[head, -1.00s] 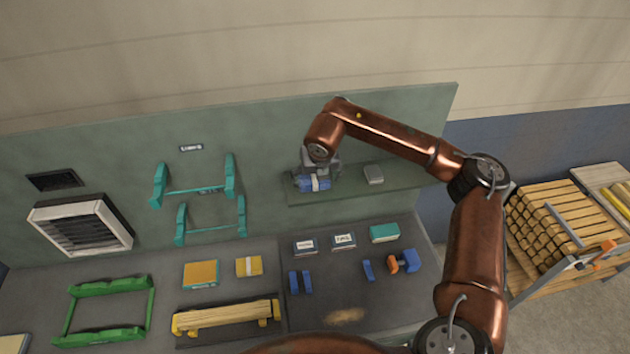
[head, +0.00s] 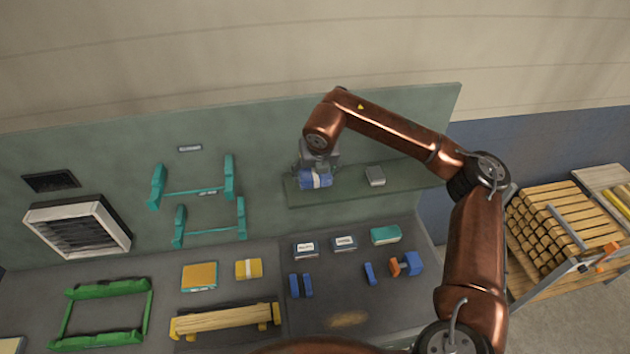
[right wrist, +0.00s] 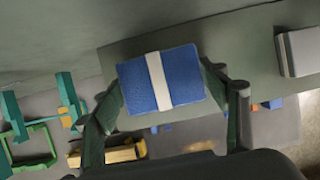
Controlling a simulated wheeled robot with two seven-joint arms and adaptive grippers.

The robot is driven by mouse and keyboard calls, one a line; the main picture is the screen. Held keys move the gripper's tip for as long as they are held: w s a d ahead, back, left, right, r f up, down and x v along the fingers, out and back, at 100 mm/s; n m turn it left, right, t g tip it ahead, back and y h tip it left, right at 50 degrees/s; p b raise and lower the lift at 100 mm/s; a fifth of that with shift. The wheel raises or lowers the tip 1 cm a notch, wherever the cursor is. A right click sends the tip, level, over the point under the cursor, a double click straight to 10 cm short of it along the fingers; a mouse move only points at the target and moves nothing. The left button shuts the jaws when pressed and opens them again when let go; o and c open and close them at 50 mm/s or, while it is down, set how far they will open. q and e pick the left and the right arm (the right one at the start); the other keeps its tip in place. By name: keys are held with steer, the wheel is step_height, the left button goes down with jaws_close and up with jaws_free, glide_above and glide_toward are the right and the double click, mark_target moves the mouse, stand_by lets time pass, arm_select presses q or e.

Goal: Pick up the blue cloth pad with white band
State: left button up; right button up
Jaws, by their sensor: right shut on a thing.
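The blue cloth pad with a white band (right wrist: 185,78) is between the fingers of my right gripper (right wrist: 165,100) in the right wrist view. The fingers are shut on its two short sides, and the white band crosses its middle. In the head view the pad (head: 312,180) shows below my right gripper (head: 317,170), at the left end of the wall shelf (head: 345,190). I cannot tell whether the pad touches the shelf or is just above it. My left gripper is not in view.
A grey block (head: 375,176) sits on the shelf to the right of the pad. A rack of wood bars (head: 560,225) stands at the right.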

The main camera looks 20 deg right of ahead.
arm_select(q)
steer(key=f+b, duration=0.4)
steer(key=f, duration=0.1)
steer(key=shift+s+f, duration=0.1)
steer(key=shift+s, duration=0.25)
arm_select(e)
steer(key=s+a+r, duration=0.8)
steer(key=s+r, duration=0.2)
steer(key=s, duration=0.1)
steer(key=shift+a+r, duration=0.3)
steer(key=shift+r, duration=0.05)
